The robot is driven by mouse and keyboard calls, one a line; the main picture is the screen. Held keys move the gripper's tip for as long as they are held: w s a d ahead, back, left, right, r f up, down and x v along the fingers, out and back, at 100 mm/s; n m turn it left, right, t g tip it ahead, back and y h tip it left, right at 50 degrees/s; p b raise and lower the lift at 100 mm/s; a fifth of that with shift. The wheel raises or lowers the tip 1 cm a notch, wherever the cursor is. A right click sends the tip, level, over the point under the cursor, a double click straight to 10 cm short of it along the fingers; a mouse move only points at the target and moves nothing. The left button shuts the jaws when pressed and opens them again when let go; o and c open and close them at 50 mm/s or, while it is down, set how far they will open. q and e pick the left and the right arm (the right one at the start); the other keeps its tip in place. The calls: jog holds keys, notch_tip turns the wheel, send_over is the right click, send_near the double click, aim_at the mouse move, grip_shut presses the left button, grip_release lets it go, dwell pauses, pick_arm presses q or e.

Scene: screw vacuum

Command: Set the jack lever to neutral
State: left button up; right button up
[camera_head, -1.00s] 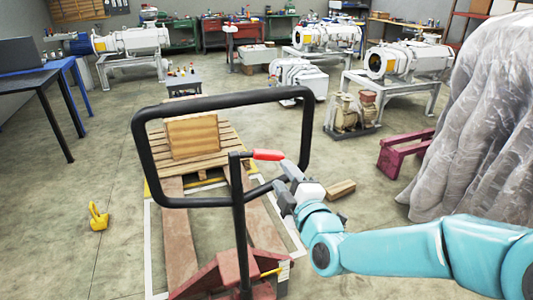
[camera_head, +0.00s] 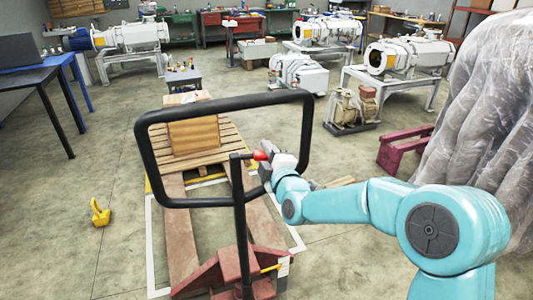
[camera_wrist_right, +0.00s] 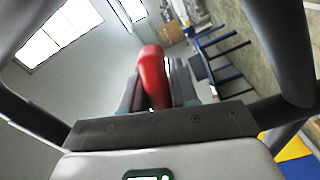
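The jack lever is a red grip (camera_head: 260,155) at the top of the pallet jack's black upright, inside the looped black handle (camera_head: 225,102). My right gripper (camera_head: 265,160) is at the lever, reaching in from the right through the loop. In the right wrist view the red grip (camera_wrist_right: 152,75) lies between the two dark fingers, one on each side. My left gripper is not in view.
The black handle frame passes close around my right gripper. The jack's red base (camera_head: 235,262) stands below, with a wooden pallet and box (camera_head: 193,135) beyond. A yellow object (camera_head: 100,212) lies on the floor at left. A wrapped bulk (camera_head: 480,130) stands at right.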

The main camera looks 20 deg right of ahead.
grip_shut()
jog(key=shift+r+n+b, duration=0.25)
jog(key=shift+n+b, duration=0.05)
jog(key=shift+n, duration=0.1)
jog(key=shift+r+n, duration=1.1)
jog(key=shift+n, duration=0.3)
jog(key=shift+o, duration=2.4)
grip_release()
jog(key=shift+s, duration=0.15)
